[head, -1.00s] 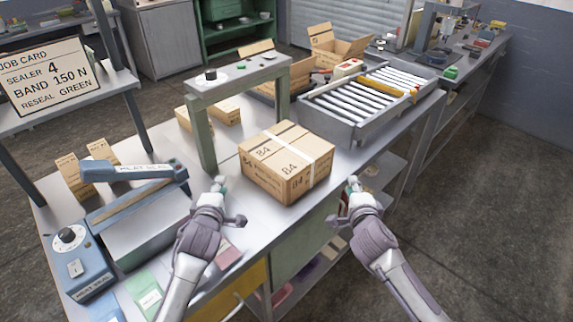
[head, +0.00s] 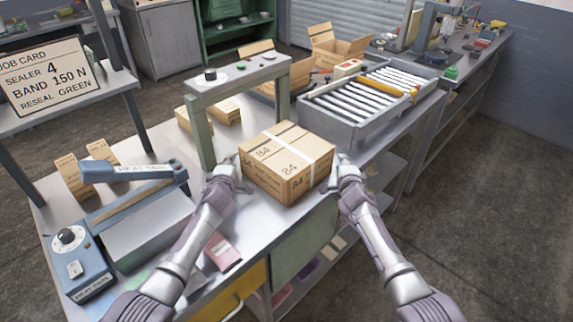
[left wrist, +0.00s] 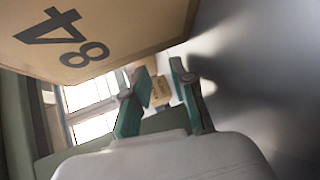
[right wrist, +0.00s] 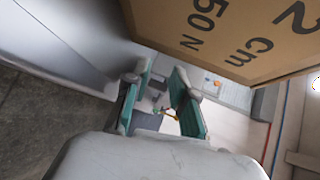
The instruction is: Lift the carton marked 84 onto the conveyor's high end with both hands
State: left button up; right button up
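The brown carton marked 84 (head: 287,165) sits upright on the metal bench, with a pale tape strip over its top. Its marked side also shows close up in the left wrist view (left wrist: 90,30). My left gripper (head: 238,170) is at the carton's left side, open, with nothing between its fingers. My right gripper (head: 343,163) is at the carton's right side, also open and empty; the right wrist view shows a printed carton face (right wrist: 230,30) beside it. Contact with the carton cannot be told. The roller conveyor (head: 333,128) stands behind and to the right.
A green-legged gantry with a dial (head: 238,80) stands just left of the carton. Small cartons (head: 226,112) stand behind it. A blue heat sealer (head: 130,170) is on the bench at left. Open cartons (head: 337,50) stand behind the conveyor.

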pick_arm(q)
jog(key=shift+d, duration=0.45)
pick_arm(e)
jog(key=shift+a, duration=0.45)
pick_arm(q)
jog(key=shift+s+d+r, duration=0.1)
jog(key=shift+s+d, duration=0.05)
pick_arm(e)
jog(key=shift+s+a+r, duration=0.1)
jog(key=shift+s+a, duration=0.05)
jog(key=shift+s, duration=0.05)
